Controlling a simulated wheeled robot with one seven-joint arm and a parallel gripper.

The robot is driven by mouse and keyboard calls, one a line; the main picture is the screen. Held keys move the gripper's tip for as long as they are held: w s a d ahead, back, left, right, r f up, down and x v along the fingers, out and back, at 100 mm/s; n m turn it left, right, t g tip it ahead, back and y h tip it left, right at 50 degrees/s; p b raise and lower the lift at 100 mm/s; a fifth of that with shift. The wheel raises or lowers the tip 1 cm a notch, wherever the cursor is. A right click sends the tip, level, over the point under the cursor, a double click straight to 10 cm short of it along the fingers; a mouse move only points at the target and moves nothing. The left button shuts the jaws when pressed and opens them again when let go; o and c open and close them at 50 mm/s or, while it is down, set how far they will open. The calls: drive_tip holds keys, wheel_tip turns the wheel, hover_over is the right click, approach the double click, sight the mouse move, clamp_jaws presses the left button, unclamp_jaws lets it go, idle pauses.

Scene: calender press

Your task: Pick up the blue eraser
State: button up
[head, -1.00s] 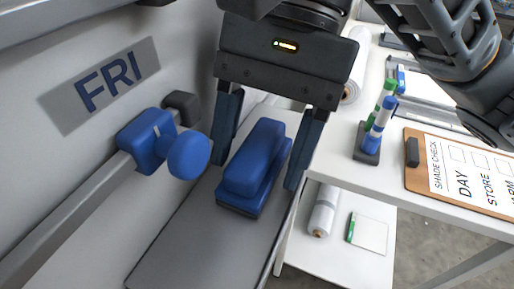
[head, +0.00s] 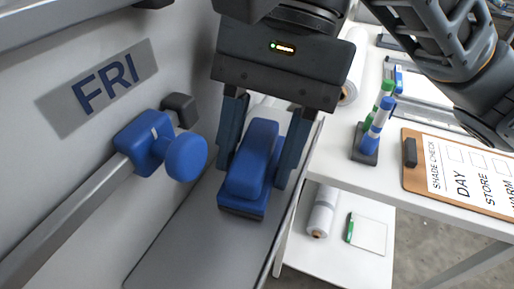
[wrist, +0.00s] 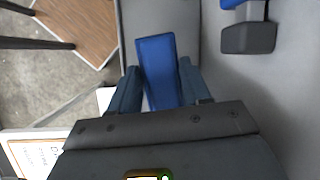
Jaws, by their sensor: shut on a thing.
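The blue eraser (head: 250,172) lies on the grey ledge of the press, a blue block with a raised grip on top and a dark underside. My gripper (head: 262,165) reaches down over it, one finger on each side, shut on the eraser. In the wrist view the eraser (wrist: 158,66) shows between the two fingers (wrist: 157,80). The eraser still appears to rest on the ledge; its far end is partly hidden by my gripper.
A blue knob (head: 185,157) on a rail stands close left of my gripper, against the panel marked FRI (head: 100,84). On the right, a white table holds a marker stand (head: 367,150) and a clipboard (head: 411,178). A roll (head: 322,212) lies on the lower shelf.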

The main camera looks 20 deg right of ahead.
sight(249, 153)
drive_tip(key=shift+r, duration=0.6)
wheel_tip(249, 153, up, 3)
drive_tip(key=shift+f, duration=0.2)
drive_tip(key=s+d+r, duration=0.6)
drive_tip(key=d+r, duration=0.1)
drive_tip(key=d, duration=0.3)
